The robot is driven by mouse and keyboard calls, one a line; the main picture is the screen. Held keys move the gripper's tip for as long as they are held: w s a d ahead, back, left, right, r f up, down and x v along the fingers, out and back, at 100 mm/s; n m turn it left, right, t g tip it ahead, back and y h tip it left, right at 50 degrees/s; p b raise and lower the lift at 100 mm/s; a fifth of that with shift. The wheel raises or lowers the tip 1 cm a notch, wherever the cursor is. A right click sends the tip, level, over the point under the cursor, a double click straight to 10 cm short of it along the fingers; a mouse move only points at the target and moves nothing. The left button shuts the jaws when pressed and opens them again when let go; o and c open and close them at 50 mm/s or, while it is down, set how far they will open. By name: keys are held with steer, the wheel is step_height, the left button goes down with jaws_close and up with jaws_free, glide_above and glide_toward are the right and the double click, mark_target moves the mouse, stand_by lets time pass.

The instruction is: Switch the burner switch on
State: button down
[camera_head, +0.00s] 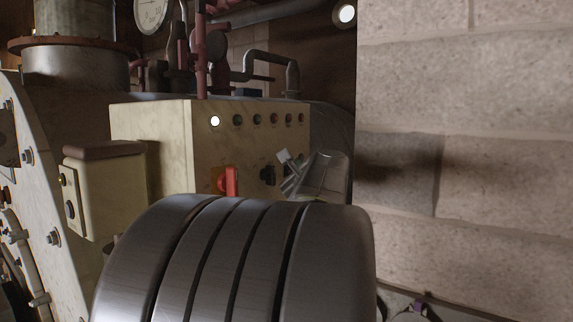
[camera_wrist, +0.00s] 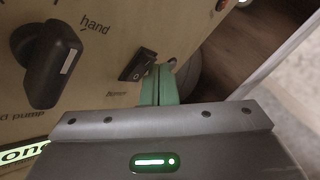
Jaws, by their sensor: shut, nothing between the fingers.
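The burner switch (camera_wrist: 137,65) is a small black rocker on the cream panel, with a small label below it that seems to read "burner". I cannot tell which way it is tipped. My gripper (camera_wrist: 160,83) has its green fingers shut together and empty, just to the right of the switch in the wrist view. Whether they touch the panel or the switch is unclear. In the head view, my gripper is at the right part of the cream control box (camera_head: 150,130), and the switch cannot be made out there.
A black rotary knob (camera_wrist: 52,65) marked "hand" stands out left of the switch. The box also carries a red rotary switch (camera_head: 231,181) and a row of lamps, the leftmost lamp (camera_head: 215,121) glowing white. A block wall (camera_head: 465,100) stands close on the right.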

stand_by(0.4)
steer(key=shift+s+d+f, duration=0.1)
steer(key=shift+s+d, duration=0.3)
steer(key=shift+d, duration=0.15)
steer(key=shift+s+d+f+b, duration=0.15)
steer(key=shift+s+d+b, duration=0.25)
steer(key=shift+s+d, duration=0.5)
steer(key=shift+s+d+f+b, duration=0.15)
steer(key=shift+s+d+b, duration=0.35)
steer(key=shift+d, duration=0.6)
steer(key=shift+a, duration=0.1)
